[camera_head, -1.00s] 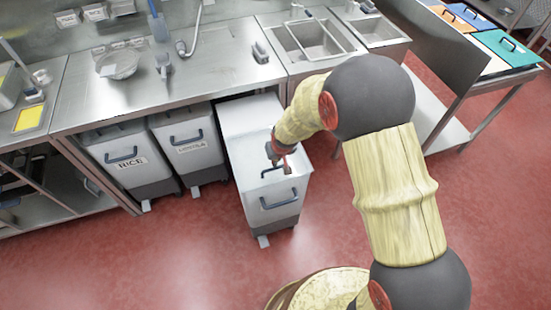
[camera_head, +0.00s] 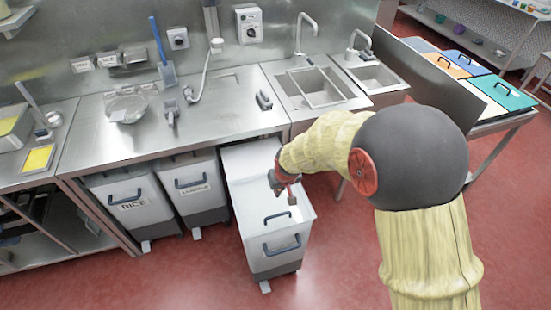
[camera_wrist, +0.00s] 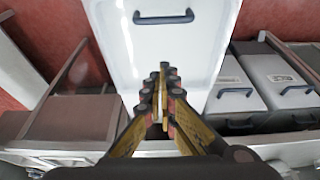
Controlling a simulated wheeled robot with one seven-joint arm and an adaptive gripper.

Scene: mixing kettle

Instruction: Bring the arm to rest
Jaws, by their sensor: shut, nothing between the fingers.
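My arm reaches in from the right in the head view, and my gripper (camera_head: 291,196) is above the lid of the pulled-out white bin (camera_head: 262,207). In the wrist view my gripper (camera_wrist: 163,72) has its fingers together with nothing between them. The white bin lid (camera_wrist: 185,55) with its dark handle lies ahead of the fingertips there. In the head view the gripper overlaps the lid; I cannot tell the exact gap between them.
The rice bin (camera_head: 130,204) and another labelled bin (camera_head: 192,186) stand under the steel counter (camera_head: 225,97). A sink (camera_head: 318,88) is at the back. Red floor (camera_head: 340,260) is open in front.

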